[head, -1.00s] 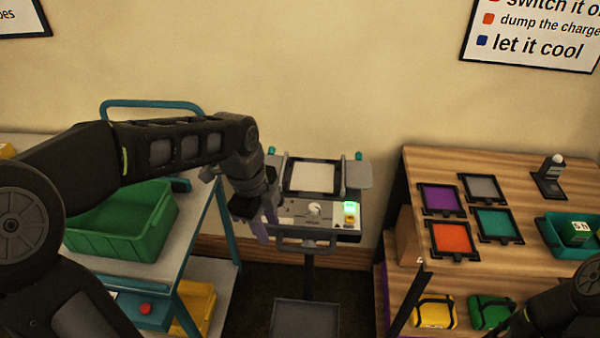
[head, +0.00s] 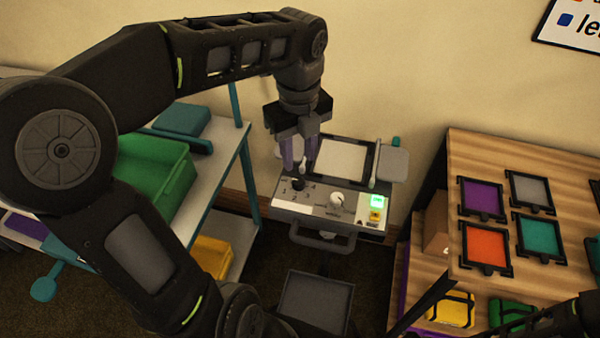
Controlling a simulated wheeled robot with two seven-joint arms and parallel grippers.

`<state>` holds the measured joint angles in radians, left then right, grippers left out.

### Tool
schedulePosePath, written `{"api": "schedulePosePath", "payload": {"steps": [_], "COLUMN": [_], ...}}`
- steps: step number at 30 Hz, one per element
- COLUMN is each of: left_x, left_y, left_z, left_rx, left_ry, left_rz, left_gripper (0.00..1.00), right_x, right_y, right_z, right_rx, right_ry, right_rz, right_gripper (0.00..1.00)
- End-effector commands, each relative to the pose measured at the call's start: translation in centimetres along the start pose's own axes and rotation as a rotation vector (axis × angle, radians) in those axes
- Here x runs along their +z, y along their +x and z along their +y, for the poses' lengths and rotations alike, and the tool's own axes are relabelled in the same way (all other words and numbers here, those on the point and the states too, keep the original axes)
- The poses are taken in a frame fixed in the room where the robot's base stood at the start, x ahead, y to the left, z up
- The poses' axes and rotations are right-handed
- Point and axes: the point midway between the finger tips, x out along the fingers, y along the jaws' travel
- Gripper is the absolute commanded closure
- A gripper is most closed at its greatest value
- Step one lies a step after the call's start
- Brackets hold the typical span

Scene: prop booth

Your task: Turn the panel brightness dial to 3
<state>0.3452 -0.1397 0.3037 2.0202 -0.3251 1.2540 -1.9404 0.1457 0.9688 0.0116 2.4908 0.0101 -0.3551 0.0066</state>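The light panel (head: 318,206) stands on a stand in the middle, with a pale screen (head: 341,160) at its back. A dark dial (head: 298,184) with small numbers around it sits on the left of its face. A white knob (head: 337,199) sits to its right. I cannot read which one is labelled brightness, nor the exact setting. My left gripper (head: 299,164) points down just above and behind the dark dial, its purple fingers apart. Contact with the dial is not visible. Only part of my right arm shows at the bottom right; its gripper is out of view.
A lit green display (head: 377,202) and a yellow switch (head: 375,216) are on the panel's right. A trolley with a green bin (head: 152,170) stands left. A wooden table (head: 470,152) with coloured framed squares stands right. A grey tray (head: 315,302) is below the panel.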

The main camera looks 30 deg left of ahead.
Motion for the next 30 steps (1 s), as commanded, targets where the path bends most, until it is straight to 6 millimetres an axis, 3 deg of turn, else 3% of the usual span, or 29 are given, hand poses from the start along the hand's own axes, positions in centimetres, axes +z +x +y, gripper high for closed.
{"api": "schedulePosePath", "payload": {"steps": [15,25,30], "left_x": [-0.1,-0.1,-0.1], "left_y": [6.8,7.3,7.3], "left_z": [0.1,0.0,0.0], "left_rx": [0.003,0.001,0.001], "left_ry": [-0.001,0.000,0.000], "left_rz": [0.002,0.001,0.001], "left_gripper": [0.66,0.66,0.79], "right_x": [0.1,0.1,0.1], "right_y": [-0.6,-0.6,-0.6], "right_z": [-0.2,-0.2,-0.2], "right_rx": [0.002,0.002,0.002], "right_ry": [0.001,0.001,0.001], "right_rz": [-0.001,-0.002,-0.002], "right_gripper": [0.64,0.64,0.64]}}
